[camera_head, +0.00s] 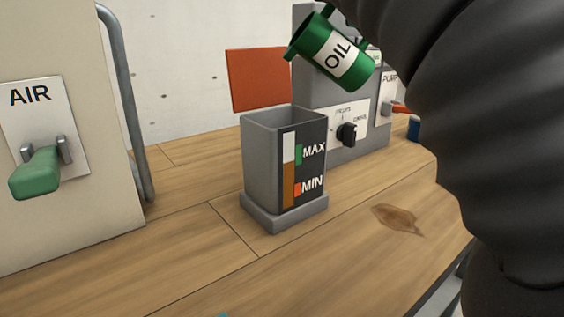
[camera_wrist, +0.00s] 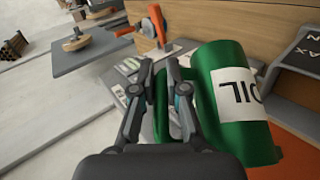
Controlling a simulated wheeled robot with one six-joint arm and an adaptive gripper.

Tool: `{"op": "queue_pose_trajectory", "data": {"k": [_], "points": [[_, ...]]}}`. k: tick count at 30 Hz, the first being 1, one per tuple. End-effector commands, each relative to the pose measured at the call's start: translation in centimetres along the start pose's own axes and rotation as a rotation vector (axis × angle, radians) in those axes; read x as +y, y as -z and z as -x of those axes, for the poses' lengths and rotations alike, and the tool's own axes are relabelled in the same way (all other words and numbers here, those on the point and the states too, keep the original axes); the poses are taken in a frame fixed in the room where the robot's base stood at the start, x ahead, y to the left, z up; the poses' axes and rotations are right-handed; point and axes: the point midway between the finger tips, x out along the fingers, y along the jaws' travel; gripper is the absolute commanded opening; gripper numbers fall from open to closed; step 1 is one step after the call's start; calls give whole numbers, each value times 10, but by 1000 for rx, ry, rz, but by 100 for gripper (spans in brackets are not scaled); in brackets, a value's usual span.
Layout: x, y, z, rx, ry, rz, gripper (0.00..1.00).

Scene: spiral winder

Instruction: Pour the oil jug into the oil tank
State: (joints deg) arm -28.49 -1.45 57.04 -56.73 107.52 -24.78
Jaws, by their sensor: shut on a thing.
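The green oil jug (camera_head: 330,51) with a white OIL label is tilted, its wide mouth end pointing up and left. It is held in the air above and to the right of the oil tank. The grey open-topped oil tank (camera_head: 262,165) stands on the wooden bench, its gauge showing a brown level between MIN and MAX. In the wrist view my gripper (camera_wrist: 164,82) is shut on the jug (camera_wrist: 235,100) at its left side; the exact grip point is partly hidden. The tank's edge (camera_wrist: 298,100) shows at the right of the wrist view. No oil stream shows.
A grey panel with a black knob (camera_head: 347,133) and a PUMP plate with a red lever (camera_head: 398,108) stand behind the tank. The AIR panel with a green lever (camera_head: 36,172) is at left. A brown stain (camera_head: 398,219) marks the bench (camera_head: 330,255), which is clear in front.

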Motion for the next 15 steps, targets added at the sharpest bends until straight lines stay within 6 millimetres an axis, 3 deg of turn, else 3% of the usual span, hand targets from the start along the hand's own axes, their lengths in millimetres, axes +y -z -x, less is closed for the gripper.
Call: {"op": "queue_pose_trajectory", "data": {"k": [15], "points": [[1, -3, -6, 20, 97, -42, 0]]}}
